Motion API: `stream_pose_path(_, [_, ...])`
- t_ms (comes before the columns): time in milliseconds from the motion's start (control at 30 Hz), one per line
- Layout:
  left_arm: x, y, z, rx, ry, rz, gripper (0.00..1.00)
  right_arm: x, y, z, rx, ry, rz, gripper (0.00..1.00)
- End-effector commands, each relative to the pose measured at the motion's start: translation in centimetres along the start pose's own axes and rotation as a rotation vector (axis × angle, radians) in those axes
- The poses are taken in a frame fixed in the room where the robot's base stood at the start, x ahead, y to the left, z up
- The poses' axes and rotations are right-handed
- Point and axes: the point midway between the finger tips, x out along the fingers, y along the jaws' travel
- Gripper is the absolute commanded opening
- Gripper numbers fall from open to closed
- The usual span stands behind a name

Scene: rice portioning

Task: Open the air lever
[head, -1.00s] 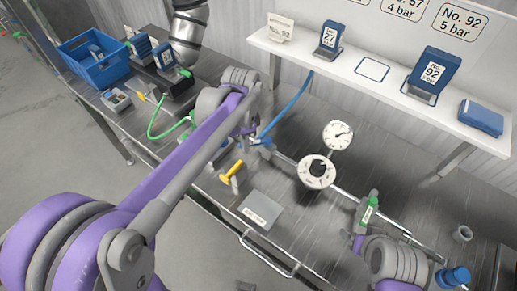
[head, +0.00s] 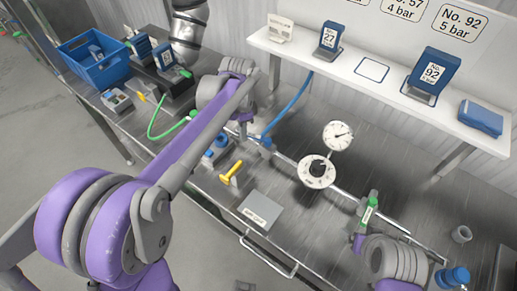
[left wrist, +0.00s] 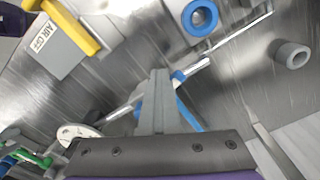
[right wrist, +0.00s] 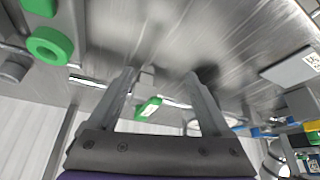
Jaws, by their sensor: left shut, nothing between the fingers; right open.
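The yellow air lever (head: 230,173) stands near the front edge of the steel bench, beside a grey sign plate (head: 261,211). In the left wrist view the lever (left wrist: 70,25) is at upper left, over the plate marked AIR. My left gripper (left wrist: 159,72) is shut and empty, apart from the lever. In the head view its fingers are largely hidden behind my left arm, just behind the lever. My right gripper (right wrist: 160,75) is open around empty space, close to a green-tagged part (head: 369,212) on the pipe at the right.
A blue hose (head: 288,106) and a green hose (head: 166,133) lie behind and to the left. A blue crate (head: 93,58) stands at far left. A shelf (head: 385,88) holds several blue units.

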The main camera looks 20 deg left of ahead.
Motion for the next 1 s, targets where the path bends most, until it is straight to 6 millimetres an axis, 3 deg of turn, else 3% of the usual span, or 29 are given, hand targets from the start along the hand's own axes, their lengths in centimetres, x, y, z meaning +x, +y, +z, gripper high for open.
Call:
stream_pose_path(700, [-0.2, -1.5, -1.1, 0.000, 0.000, -0.001, 0.00, -0.2, 0.0, -0.3, 0.000, 0.002, 0.000, 0.83])
stream_pose_path(1000, [-3.2, -1.3, -0.7, 0.000, 0.002, -0.003, 0.00, -1.7, 0.0, -2.0, 0.000, 0.018, 0.000, 0.83])
